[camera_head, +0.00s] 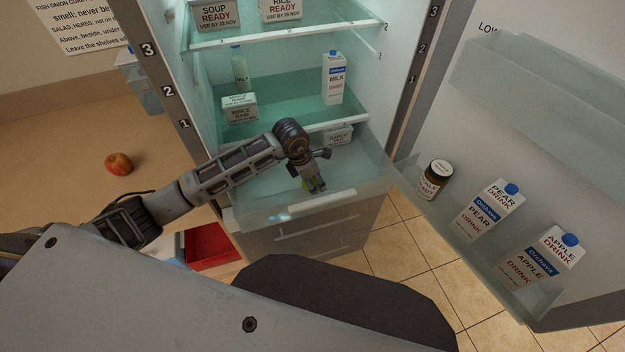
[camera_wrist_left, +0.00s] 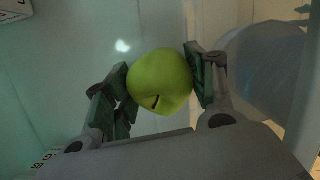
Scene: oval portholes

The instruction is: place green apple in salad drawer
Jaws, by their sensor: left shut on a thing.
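The green apple (camera_wrist_left: 160,80) is between the two fingers of my left gripper (camera_wrist_left: 163,88) in the left wrist view, and both fingers touch its sides. In the head view my left gripper (camera_head: 315,187) points down inside the pulled-out clear salad drawer (camera_head: 358,190) at the bottom of the fridge. Only a small yellow-green patch of the apple (camera_head: 304,184) shows there, mostly hidden by the gripper. I cannot tell whether the apple touches the drawer floor. My right gripper is out of view.
A garlic box (camera_head: 338,135) stands at the drawer's back. The shelf above holds a milk carton (camera_head: 334,78), a bottle (camera_head: 239,70) and a mince box (camera_head: 240,107). The open door (camera_head: 520,130) carries a jar and drink cartons. A red apple (camera_head: 118,163) lies on the left counter.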

